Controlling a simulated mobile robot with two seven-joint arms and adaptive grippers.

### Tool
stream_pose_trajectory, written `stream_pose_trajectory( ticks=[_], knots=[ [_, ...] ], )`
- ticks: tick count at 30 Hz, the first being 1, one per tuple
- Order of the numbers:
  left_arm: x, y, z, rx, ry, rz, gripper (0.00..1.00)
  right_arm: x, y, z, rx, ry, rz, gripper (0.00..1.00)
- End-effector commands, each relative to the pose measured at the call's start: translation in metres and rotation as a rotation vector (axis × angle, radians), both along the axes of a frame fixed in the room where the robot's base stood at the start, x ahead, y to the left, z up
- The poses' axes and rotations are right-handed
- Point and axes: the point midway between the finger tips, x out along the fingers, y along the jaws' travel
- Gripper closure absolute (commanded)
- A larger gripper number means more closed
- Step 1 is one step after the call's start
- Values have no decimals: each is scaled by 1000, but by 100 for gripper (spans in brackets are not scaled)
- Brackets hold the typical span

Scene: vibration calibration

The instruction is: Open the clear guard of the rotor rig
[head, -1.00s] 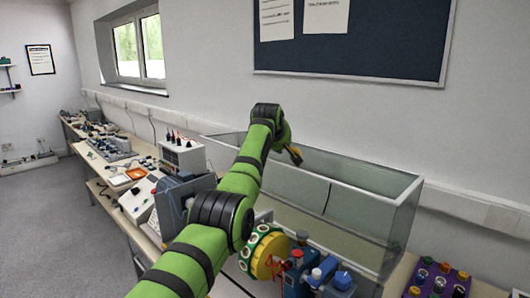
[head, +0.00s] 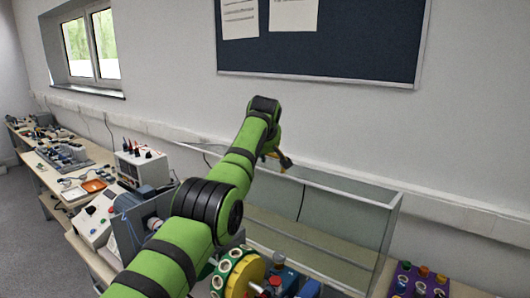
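The clear guard (head: 348,229) is a see-through box with pale edges, standing along the wall on the bench, right of centre. My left arm crosses in front of its left part and hides it there. My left gripper (head: 284,161) is small and partly turned away at the guard's upper back edge; I cannot tell whether it touches the edge or how wide its fingers are. A green and yellow wheel (head: 240,275) and a blue unit (head: 284,277) sit in front of the guard at the bottom. My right gripper is out of view.
A purple block with coloured knobs (head: 420,281) stands at the bottom right. A white instrument box (head: 141,166) and other bench gear stand to the left. The wall with a dark notice board (head: 320,42) is close behind the guard.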

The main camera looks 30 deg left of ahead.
Motion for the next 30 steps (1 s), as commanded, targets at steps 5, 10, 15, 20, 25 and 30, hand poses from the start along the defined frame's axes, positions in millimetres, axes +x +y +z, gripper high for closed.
stream_pose_trajectory(
  ticks=[5,10,15,20,25,30],
  knots=[
    [-1,-1,-7,-5,16,0,53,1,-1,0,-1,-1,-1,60],
    [-1,-1,-5,-4,12,0,53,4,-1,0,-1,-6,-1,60],
    [-1,0,-4,-2,9,0,53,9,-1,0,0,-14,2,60],
    [-3,-2,1,-1,6,0,53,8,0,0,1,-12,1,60],
    [-11,-7,12,1,4,-2,53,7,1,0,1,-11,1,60],
    [-25,-15,29,-1,2,-2,53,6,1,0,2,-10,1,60]
  ],
)
